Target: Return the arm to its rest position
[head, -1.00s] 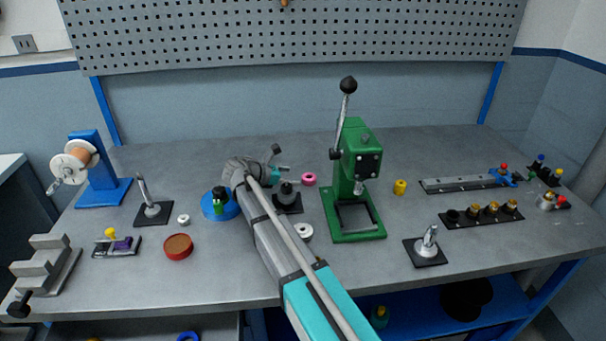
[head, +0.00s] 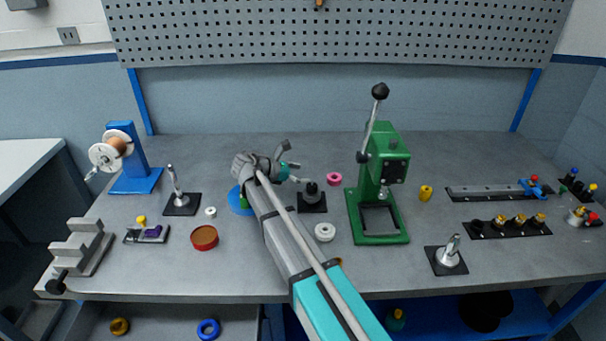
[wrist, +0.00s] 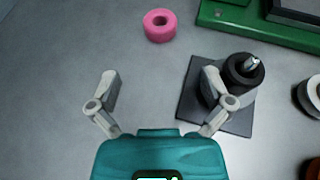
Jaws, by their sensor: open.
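My arm reaches out over the bench in the head view, with my gripper (head: 298,163) at its far end, above the bench and behind and left of a black post on a square plate (head: 312,196). In the wrist view my gripper (wrist: 160,78) is open, its two grey fingers spread with nothing between them. The black post (wrist: 243,72) shows beside the right finger, which overlaps its plate in the picture. A pink ring (wrist: 160,25) lies beyond the fingertips.
A green press (head: 380,185) stands right of my arm. A blue disc (head: 238,200) is partly hidden behind my arm. A white ring (head: 325,232) lies close to its right side. A spool stand (head: 125,160) is at the left. The rear bench is mostly clear.

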